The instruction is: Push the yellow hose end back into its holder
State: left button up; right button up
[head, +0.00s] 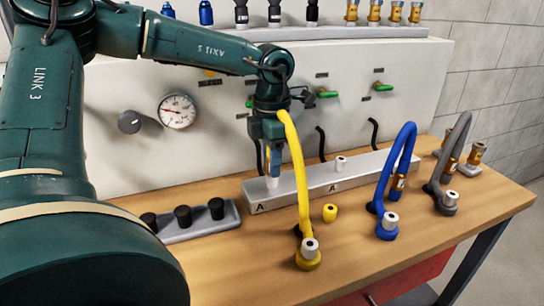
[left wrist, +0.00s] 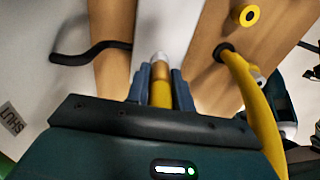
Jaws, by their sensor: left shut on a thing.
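The yellow hose (head: 301,175) rises from the bench and arcs up to my left gripper (head: 272,166). The gripper is shut on the yellow hose end (left wrist: 160,92), seen between its fingers in the left wrist view. The hose end's white tip (head: 272,183) points down over the left part of the pale rail (head: 300,187); I cannot tell if it touches. The yellow holder (head: 330,212), a short collar with a dark open hole, stands empty on the bench, right of the hose and of the gripper. It also shows in the left wrist view (left wrist: 250,15). My right gripper is not in view.
The blue hose (head: 382,170) and grey hose (head: 436,160) stand to the right. A yellow-based fitting with a white top (head: 309,252) is near the front edge. Black knobs on a grey strip (head: 200,228) lie left. A panel with a gauge (head: 177,111) stands behind.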

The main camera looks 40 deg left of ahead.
pick_arm(q)
grip_shut()
jog(key=shift+r, duration=0.15)
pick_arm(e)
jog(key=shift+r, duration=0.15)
pick_arm(q)
jog(key=shift+r+p, duration=1.9)
jog(key=shift+r, duration=0.95)
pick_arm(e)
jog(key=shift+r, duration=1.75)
